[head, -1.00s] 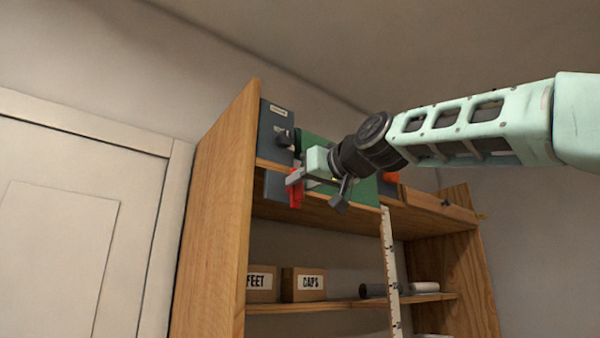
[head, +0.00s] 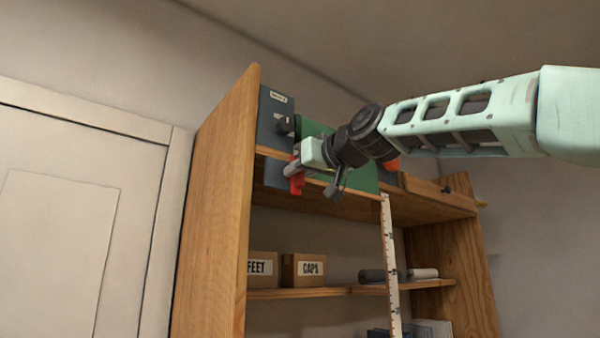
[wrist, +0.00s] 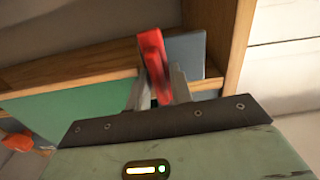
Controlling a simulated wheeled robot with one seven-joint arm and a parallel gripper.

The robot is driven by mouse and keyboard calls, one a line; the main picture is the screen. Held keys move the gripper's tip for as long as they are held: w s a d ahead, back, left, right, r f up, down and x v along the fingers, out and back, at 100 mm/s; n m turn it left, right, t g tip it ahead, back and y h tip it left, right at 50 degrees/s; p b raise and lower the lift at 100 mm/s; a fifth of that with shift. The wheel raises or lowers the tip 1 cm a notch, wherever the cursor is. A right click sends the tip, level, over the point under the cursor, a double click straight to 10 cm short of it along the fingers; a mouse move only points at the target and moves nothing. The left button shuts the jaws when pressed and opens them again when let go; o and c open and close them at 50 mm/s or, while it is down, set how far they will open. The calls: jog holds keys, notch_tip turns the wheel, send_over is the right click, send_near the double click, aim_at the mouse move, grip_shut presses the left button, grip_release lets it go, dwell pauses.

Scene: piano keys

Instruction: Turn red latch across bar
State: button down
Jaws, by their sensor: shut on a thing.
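The red latch (head: 296,183) is at the front edge of the top shelf, near its left end. It also shows large in the wrist view (wrist: 154,62), where it stands between the two fingers. My gripper (head: 292,169) is shut on the red latch; in the wrist view its fingertips (wrist: 157,84) press on the latch from both sides. A blue-grey plate (wrist: 186,56) lies right behind the latch. I cannot make out the bar for certain; my gripper hides part of this spot.
The wooden shelf's side panel (head: 215,210) stands close left of the latch. A dark box with a knob (head: 275,120) and a green panel (head: 365,180) are by my gripper. A white ruler strip (head: 390,260) hangs below. Boxes marked FEET (head: 262,268) and CAPS (head: 303,270) sit lower.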

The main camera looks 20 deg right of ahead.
jog(key=n+b, duration=0.3)
jog(key=shift+a+f, duration=0.1)
jog(key=shift+f, duration=0.1)
jog(key=n+b, duration=0.2)
jog(key=n, duration=0.3)
jog(key=shift+a+b, duration=0.1)
jog(key=shift+b, duration=0.2)
jog(key=n+b, duration=0.1)
jog(key=n, duration=0.3)
jog(key=shift+s+n+b, duration=0.1)
jog(key=shift+n+b, duration=0.2)
jog(key=shift+a+f+n+b, duration=0.15)
jog(key=shift+n+b, duration=0.35)
jog(key=shift+n, duration=1.8)
jog(key=c, duration=1.5)
grip_release()
jog(key=shift+o, duration=0.2)
